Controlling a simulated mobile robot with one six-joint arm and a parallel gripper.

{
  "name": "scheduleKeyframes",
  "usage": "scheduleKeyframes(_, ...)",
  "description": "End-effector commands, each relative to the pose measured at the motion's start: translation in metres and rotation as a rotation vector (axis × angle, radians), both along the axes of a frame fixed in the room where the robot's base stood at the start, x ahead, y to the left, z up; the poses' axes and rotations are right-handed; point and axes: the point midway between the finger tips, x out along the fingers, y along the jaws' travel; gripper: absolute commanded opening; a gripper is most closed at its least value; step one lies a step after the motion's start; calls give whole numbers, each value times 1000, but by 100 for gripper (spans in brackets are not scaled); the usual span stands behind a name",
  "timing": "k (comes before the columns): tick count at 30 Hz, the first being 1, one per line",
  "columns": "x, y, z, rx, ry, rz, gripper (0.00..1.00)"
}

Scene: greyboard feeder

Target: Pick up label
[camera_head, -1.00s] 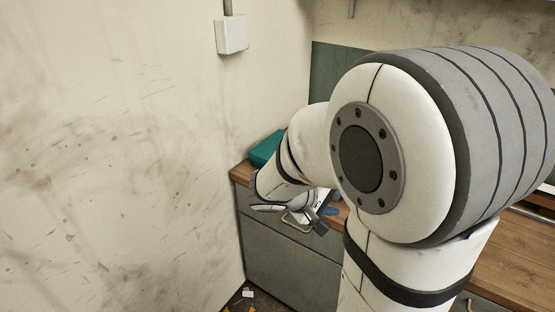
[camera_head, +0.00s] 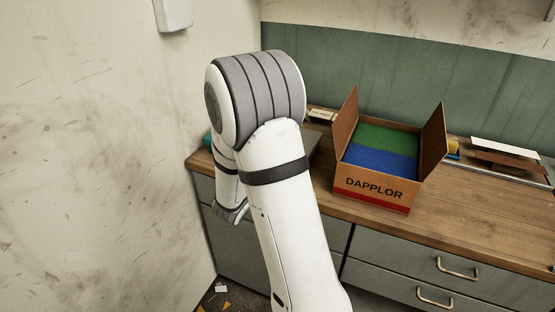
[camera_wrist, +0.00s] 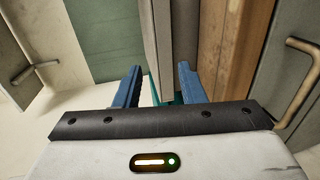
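I cannot make out a label for certain in either view. A small white piece (camera_head: 221,287) lies on the floor by the cabinet, too small to identify. In the wrist view my gripper (camera_wrist: 159,88) is open, with its two blue fingers apart and nothing held between them. A grey slab-like thing (camera_wrist: 178,35) and a bit of teal lie beyond the fingers. In the head view my arm hides the gripper fingers, and only my wrist shows at the left end of the counter.
A cardboard box (camera_head: 376,192) marked DAPPLOR, flaps up, holds green and blue contents on the wooden counter (camera_head: 462,215). Drawers with handles (camera_head: 458,268) are below. White and brown sheets (camera_head: 505,150) lie at the right. A wall (camera_head: 90,150) bounds the left.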

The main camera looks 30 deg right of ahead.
Motion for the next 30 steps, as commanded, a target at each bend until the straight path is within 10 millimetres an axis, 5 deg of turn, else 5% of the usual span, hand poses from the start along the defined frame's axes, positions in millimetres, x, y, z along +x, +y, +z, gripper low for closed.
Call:
scheduleKeyframes(11, 24, -31, -11, 0, -2, 0, 36)
scheduleKeyframes(23, 27, -34, -9, 0, 0, 1, 36)
scheduleKeyframes(30, 27, -33, -9, 0, 0, 2, 27)
